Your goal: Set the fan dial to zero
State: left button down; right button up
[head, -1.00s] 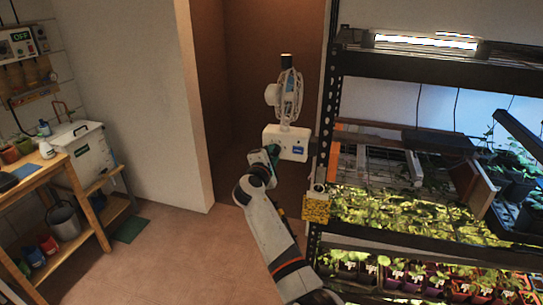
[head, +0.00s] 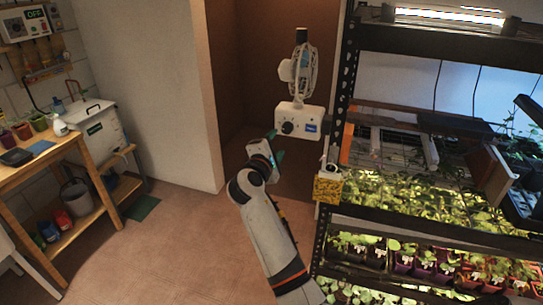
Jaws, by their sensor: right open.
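The fan (head: 305,72) stands on a white control box (head: 310,124) beside the black rack post. The box's front carries a round black dial (head: 287,127) on its left and a small blue label (head: 311,127) on its right. The dial's exact setting is too small to read. My left gripper is out of view.
The rack (head: 345,90) with seedling trays fills the right side. A yellow box (head: 328,188) sticks out at its edge, close to my right arm. A wooden bench (head: 45,157) and a white lidded tank (head: 98,128) stand at the left.

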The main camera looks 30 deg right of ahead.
jog(key=shift+b+v, duration=0.3)
jog(key=shift+v, duration=1.45)
jog(key=a+f+n+y+b, duration=0.1)
jog(key=a+f+y, duration=0.15)
jog(key=f, duration=0.85)
jog(key=a+f+n+y+b, duration=0.1)
jog(key=a+f+y, duration=0.15)
jog(key=f, duration=0.85)
jog(key=s+a+f+m+g+y, duration=0.1)
jog(key=s+f+y, duration=0.15)
jog(key=f, duration=0.55)
jog(key=s+a+f+g+y+b, duration=0.1)
jog(key=s+f, duration=0.2)
jog(key=f, duration=0.5)
jog(key=s+a+f+m+g+y, duration=0.1)
jog(key=s+a+f, duration=0.15)
jog(key=f, duration=0.45)
jog(key=s+a+f+m+g+y+b, duration=0.1)
jog(key=s+f+m+g+y, duration=0.15)
jog(key=s+f, duration=1.1)
jog(key=s+f+m+g+y+b, duration=0.1)
jog(key=s+f+m+g+b, duration=0.15)
jog(key=s+f, duration=1.15)
jog(key=s+m+g, duration=0.2)
jog(key=s+m, duration=0.2)
jog(key=s, duration=1.4)
jog(key=shift+d+f+m, duration=0.3)
jog(key=shift+d+f, duration=0.05)
jog(key=shift+s, duration=0.1)
